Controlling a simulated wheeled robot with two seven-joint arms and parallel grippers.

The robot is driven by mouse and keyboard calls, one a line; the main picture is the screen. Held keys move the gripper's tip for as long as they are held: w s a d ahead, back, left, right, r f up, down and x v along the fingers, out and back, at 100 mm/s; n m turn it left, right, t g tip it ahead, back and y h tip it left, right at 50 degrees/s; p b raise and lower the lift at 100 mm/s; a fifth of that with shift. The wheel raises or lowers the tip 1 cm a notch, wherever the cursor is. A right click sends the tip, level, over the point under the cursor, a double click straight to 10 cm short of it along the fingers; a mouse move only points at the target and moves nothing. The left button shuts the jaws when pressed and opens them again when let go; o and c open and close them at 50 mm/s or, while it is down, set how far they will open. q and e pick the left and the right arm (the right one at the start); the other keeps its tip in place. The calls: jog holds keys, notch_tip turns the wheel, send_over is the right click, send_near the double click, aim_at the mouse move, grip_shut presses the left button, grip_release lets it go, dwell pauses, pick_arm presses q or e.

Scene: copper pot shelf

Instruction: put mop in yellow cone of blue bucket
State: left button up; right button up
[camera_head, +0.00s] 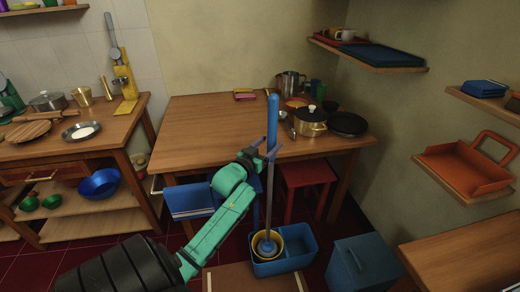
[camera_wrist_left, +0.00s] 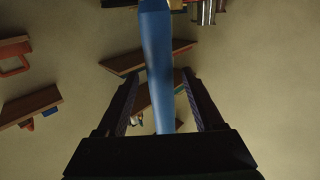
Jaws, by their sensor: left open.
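The mop stands nearly upright, with a blue handle (camera_head: 272,120) at the top and a thin grey pole below. Its blue-grey head (camera_head: 267,248) sits inside the yellow cone (camera_head: 255,240) of the blue bucket (camera_head: 288,266) on the floor. My left gripper (camera_head: 264,151) is open at the lower end of the handle, one finger on each side. In the left wrist view the blue handle (camera_wrist_left: 158,60) passes between the open fingers (camera_wrist_left: 160,85), with gaps beside it. Whether it touches a finger is unclear. My right gripper is out of view.
A wooden table (camera_head: 210,120) with a pot (camera_head: 311,121) and a dark pan (camera_head: 347,124) stands behind the mop. A red stool (camera_head: 305,175) is behind the bucket. A blue bin (camera_head: 362,263) stands right of it. Wall shelves (camera_head: 370,55) are at the right.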

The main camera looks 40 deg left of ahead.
pick_arm(q)
jog(key=s+d, duration=0.1)
jog(key=s, duration=0.6)
jog(key=s+d+f+g+h, duration=0.1)
jog(key=s+d+f+g, duration=0.2)
jog(key=f, duration=1)
jog(key=s+d+f+m+g, duration=0.1)
jog(key=s+d+f+g, duration=0.3)
jog(key=f, duration=0.9)
jog(key=s+f+g+h, duration=0.15)
jog(key=s+f, duration=0.25)
jog(key=f, duration=0.9)
jog(key=s+d+f+m+g, duration=0.1)
jog(key=s+d+f+g, duration=0.1)
jog(key=s+f, duration=0.3)
jog(key=s+d+f+m+g, duration=0.1)
jog(key=s+d+f+g, duration=0.2)
jog(key=s, duration=0.9)
jog(key=s+d+f+m+g, duration=0.1)
jog(key=s+d+f+g, duration=0.2)
jog(key=s+f, duration=0.4)
jog(key=shift+s+d+f+m, duration=0.3)
jog(key=shift+s+d, duration=0.35)
jog(key=shift+d, duration=0.25)
notch_tip(320, 180, up, 4)
jog(key=p, duration=0.3)
jog(key=shift+f+h+p, duration=0.1)
jog(key=shift+h+p, duration=0.15)
jog(key=shift+p, duration=0.05)
